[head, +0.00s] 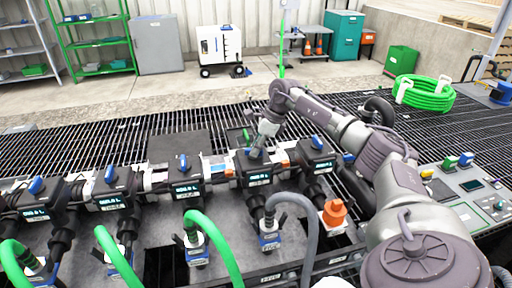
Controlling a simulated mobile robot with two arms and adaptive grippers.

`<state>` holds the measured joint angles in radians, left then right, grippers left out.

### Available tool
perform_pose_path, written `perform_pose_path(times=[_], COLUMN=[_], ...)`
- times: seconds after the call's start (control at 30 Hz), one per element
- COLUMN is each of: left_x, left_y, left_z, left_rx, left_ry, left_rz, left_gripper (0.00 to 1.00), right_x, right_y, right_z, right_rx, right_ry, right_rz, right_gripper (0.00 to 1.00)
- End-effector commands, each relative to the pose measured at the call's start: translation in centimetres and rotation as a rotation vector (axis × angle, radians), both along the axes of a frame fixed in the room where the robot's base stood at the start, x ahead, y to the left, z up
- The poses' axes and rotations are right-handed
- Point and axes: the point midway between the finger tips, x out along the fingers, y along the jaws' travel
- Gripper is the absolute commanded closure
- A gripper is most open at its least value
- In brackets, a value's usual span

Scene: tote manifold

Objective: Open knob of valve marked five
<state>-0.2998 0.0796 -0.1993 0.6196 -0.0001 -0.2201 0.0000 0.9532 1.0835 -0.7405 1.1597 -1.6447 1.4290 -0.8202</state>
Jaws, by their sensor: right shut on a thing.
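A row of dark valves with small display labels runs across the manifold. Blue knobs show on the far-left valve (36,185), the second valve (109,174), the middle valve (183,162) and the far-right valve (317,142). My right gripper (257,150) points down onto the top of the valve second from the right (257,177). It is shut on that valve's knob, which is mostly hidden by the fingers. The labels are too small to read surely, so I cannot tell which valve is marked five. My left gripper is not in view.
Green hoses (215,245) and a grey hose (308,225) rise in front of the valves. An orange fitting (334,213) stands at the right end. A control panel (470,190) is at the right. Dark grating (80,150) lies behind the row.

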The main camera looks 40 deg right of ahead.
Motion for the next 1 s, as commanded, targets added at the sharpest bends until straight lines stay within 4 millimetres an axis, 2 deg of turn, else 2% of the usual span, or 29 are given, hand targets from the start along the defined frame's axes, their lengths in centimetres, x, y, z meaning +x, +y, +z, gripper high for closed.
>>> perform_pose_path(times=[0.4, 1.0], left_x=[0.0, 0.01], left_y=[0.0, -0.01], left_z=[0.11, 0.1], left_rx=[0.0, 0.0], left_ry=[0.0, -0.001], left_rz=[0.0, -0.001], left_gripper=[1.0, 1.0], right_x=[0.28, 0.27], right_y=[-0.15, -0.21], right_z=[0.2, 0.19], right_rx=[-0.002, -0.004], right_ry=[-0.006, -0.007], right_rz=[0.259, 0.329], right_gripper=[1.0, 1.0])
